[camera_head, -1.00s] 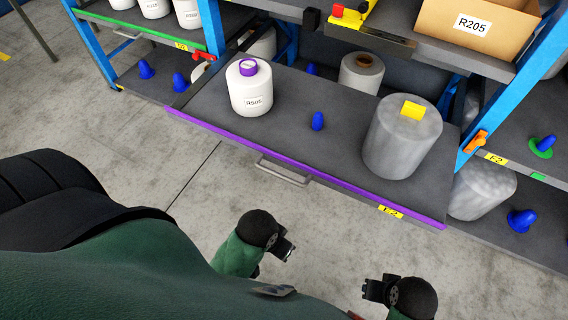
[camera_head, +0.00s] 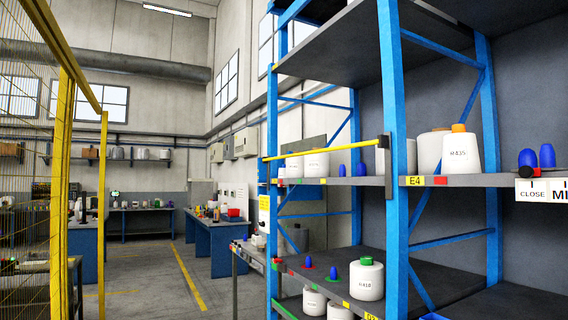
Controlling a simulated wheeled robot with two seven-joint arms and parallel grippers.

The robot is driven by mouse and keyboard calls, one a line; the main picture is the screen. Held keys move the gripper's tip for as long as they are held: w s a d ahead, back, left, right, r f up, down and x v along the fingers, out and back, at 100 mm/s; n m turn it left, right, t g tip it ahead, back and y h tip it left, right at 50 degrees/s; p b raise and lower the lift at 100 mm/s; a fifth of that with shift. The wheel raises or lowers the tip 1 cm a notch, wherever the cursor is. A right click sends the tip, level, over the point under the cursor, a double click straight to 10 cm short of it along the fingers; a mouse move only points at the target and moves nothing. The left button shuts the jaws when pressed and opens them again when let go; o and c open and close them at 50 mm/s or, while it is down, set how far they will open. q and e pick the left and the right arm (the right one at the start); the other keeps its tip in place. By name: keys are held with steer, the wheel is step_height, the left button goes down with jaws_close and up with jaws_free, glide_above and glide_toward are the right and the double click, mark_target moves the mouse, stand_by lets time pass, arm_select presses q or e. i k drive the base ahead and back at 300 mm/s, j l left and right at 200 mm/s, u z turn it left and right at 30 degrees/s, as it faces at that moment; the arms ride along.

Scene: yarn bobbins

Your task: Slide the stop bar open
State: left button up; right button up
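A yellow bar (camera_head: 322,149), which looks like the stop bar, runs across the front of a shelf bay in the blue rack. Its right end meets a dark bracket (camera_head: 388,167) on a blue upright. White bobbins (camera_head: 317,164) and a blue cone (camera_head: 342,170) stand behind and below the bar on the shelf. Neither of my grippers is in view.
To the right, a white bobbin marked R435 (camera_head: 460,151) stands on the shelf by the E4 label. A sign reading CLOSE (camera_head: 532,192) hangs at the right edge. A yellow mesh fence (camera_head: 62,150) stands at left. Open floor (camera_head: 150,275) lies between.

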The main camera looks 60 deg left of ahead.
mark_target(382, 141)
steer(key=j+u, duration=0.1)
steer(key=u, duration=1.55)
